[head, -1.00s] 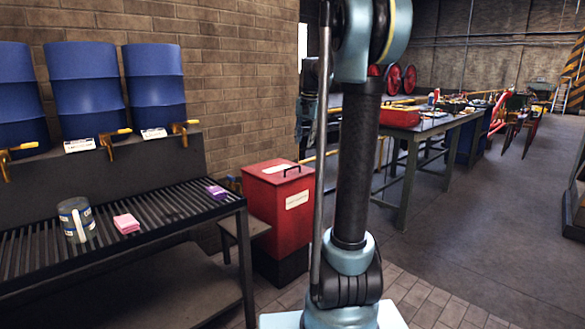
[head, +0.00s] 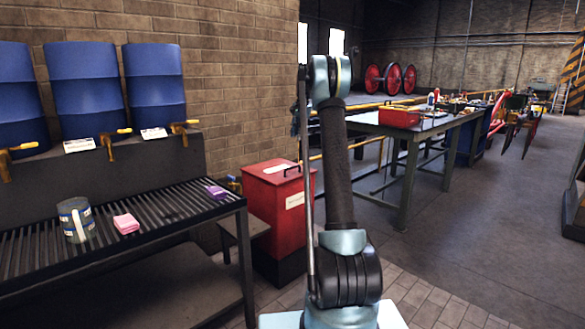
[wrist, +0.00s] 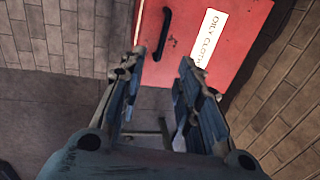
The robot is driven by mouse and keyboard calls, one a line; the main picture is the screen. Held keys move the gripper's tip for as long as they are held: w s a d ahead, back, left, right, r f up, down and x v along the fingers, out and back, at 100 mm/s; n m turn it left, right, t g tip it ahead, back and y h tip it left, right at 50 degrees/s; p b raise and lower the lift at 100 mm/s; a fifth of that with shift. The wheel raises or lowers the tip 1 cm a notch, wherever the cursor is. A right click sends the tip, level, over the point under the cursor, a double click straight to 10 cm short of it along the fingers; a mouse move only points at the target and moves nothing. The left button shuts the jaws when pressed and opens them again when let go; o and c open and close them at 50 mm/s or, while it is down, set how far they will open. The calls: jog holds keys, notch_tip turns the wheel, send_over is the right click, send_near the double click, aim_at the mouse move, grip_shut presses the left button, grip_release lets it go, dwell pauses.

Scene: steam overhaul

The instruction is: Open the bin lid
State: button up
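The red bin (head: 281,210) stands on the floor right of the slatted bench, its lid (head: 272,171) shut, with a dark bar handle (head: 292,170) on top and a pale label on the front. In the wrist view the red lid (wrist: 222,30) fills the top, with the black handle (wrist: 163,34) and a white label reading "OILY CLOTH" (wrist: 208,38). My gripper (wrist: 158,75) is open and empty, its fingers apart, pointing toward the lid. The handle shows beyond and between the fingertips, not touching them. In the head view my gripper is hidden or too small to make out.
The slatted bench (head: 120,235) holds a tin (head: 76,220), a pink cloth (head: 126,224) and a purple block (head: 216,192). A small low shelf (head: 247,227) sits between bench and bin. A long worktable (head: 408,160) stands behind.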

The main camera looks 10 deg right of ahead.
jog(key=w+f, duration=0.1)
jog(key=f, duration=0.5)
jog(key=w+a+f, duration=0.1)
jog(key=f, duration=0.4)
jog(key=w+a+f, duration=0.1)
jog(key=f, duration=0.5)
jog(key=shift+w+f, duration=0.35)
jog(key=shift+w, duration=0.05)
grip_shut()
